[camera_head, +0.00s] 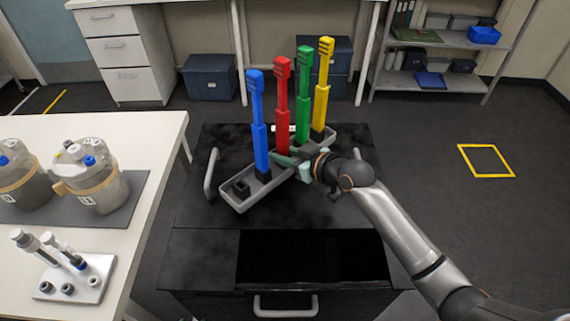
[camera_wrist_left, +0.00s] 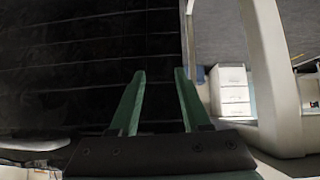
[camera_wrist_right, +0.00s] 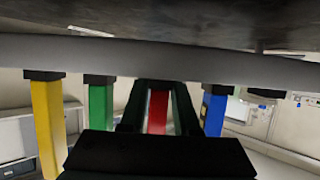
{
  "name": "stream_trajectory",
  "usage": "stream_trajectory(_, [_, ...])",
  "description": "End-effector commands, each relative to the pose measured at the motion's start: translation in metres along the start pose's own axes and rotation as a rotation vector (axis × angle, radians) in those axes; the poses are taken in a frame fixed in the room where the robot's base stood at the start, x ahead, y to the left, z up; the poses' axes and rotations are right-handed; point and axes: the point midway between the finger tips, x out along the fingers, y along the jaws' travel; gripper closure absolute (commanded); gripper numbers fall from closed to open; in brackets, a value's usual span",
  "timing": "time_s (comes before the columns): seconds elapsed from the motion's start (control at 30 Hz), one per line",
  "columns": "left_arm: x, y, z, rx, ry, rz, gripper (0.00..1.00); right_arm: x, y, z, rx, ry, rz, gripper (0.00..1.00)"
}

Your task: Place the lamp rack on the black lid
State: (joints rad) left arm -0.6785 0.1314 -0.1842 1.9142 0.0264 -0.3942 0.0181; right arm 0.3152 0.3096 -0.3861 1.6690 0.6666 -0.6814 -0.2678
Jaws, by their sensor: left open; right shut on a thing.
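The lamp rack is a narrow grey tray (camera_head: 236,203) with blue (camera_head: 258,120), red (camera_head: 281,105), green (camera_head: 303,95) and yellow (camera_head: 322,85) lamps standing in a row. It lies diagonally over the black lid (camera_head: 205,218), which has a grey handle at each side. My left gripper (camera_wrist_left: 160,78) is open and empty, outside the head view.
A white table (camera_head: 150,130) at left carries bioreactor vessels (camera_head: 90,180) on a grey mat and a pipette stand (camera_head: 75,280). A dark recess (camera_head: 312,258) lies in front of the lid. Boxes and a shelf (camera_head: 430,80) stand behind; the right floor is free.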

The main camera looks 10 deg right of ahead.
Motion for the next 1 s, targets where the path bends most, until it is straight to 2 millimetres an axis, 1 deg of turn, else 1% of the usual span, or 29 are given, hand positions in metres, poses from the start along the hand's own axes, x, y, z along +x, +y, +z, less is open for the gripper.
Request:
stream_trajectory(0.07, [0.001,0.0,0.002,0.0,0.0,0.0,0.53,0.0,0.008,0.006,0.0,0.005,0.005,1.0])
stream_trajectory(0.2, [0.001,0.0,0.001,0.0,-0.001,0.0,0.53,0.008,0.007,0.024,0.003,0.005,0.004,1.0])
stream_trajectory(0.3, [0.001,0.0,0.002,0.0,-0.001,0.0,0.53,0.011,0.007,0.031,0.002,0.008,0.003,1.0])
stream_trajectory(0.63, [0.002,0.0,0.002,0.0,-0.001,0.0,0.53,0.012,0.007,0.033,-0.001,0.008,0.003,1.0])
stream_trajectory(0.67, [0.002,0.0,0.003,0.0,-0.001,0.0,0.53,0.013,0.006,0.038,0.001,-0.002,0.002,0.69])
stream_trajectory(0.9, [0.001,0.0,0.002,0.0,-0.001,0.0,0.53,0.012,0.006,0.037,0.001,-0.002,0.002,0.42])
stream_trajectory(0.93, [0.001,0.0,0.002,0.0,-0.001,0.0,0.53,0.012,0.006,0.037,0.001,-0.002,0.002,0.4])
stream_trajectory(1.0, [0.001,0.0,0.002,0.0,-0.001,0.0,0.53,0.012,0.006,0.037,0.001,-0.002,0.002,0.4])
